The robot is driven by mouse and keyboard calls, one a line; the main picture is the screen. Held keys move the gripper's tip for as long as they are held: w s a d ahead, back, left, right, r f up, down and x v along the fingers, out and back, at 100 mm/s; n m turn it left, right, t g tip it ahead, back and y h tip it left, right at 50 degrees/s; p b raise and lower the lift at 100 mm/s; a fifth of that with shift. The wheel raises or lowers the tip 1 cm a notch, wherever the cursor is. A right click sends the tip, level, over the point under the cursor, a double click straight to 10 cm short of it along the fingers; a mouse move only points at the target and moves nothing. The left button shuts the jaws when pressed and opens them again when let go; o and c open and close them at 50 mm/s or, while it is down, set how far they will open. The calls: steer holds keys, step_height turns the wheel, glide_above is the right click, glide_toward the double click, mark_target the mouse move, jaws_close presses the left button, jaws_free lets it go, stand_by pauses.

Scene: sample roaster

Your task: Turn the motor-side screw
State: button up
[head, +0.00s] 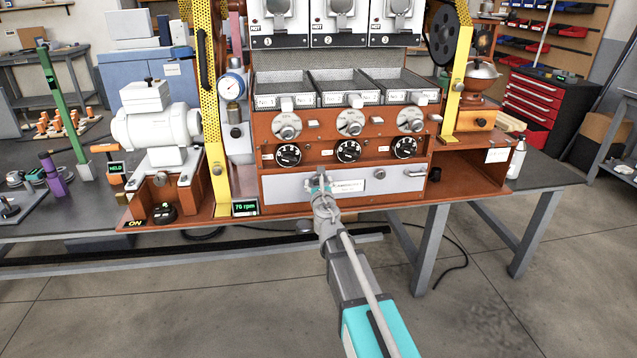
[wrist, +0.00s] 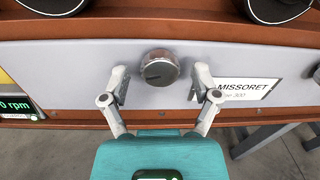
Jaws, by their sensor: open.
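The motor-side screw (wrist: 160,68) is a round, dark metal head with a slot, on the pale grey front panel (wrist: 60,60). My gripper (wrist: 159,87) is open, with one finger to the left and one to the right of the screw head. A gap shows between the head and each finger, and nothing is held. In the head view my gripper (head: 319,183) is at the left-middle of the panel (head: 285,188) and hides the screw. The motor (head: 158,127) is at the left of the roaster.
A second round fastener (head: 379,174) and a handle (head: 414,174) are on the panel's right. Dark knobs (head: 347,151) are above the panel. A speed display (head: 245,208) reading 70 rpm is at its lower left. Open floor lies in front of the bench.

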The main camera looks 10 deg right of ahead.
steer(key=shift+w, duration=0.2)
jaws_close()
stand_by(0.4)
steer(key=shift+m, duration=0.3)
steer(key=m, duration=0.9)
steer(key=shift+r+m+p, duration=0.1)
steer(key=shift+m+p, duration=0.2)
steer(key=shift+p, duration=0.1)
steer(key=m+y, duration=0.1)
steer(key=m, duration=0.4)
steer(key=shift+g, duration=0.3)
steer(key=m, duration=0.5)
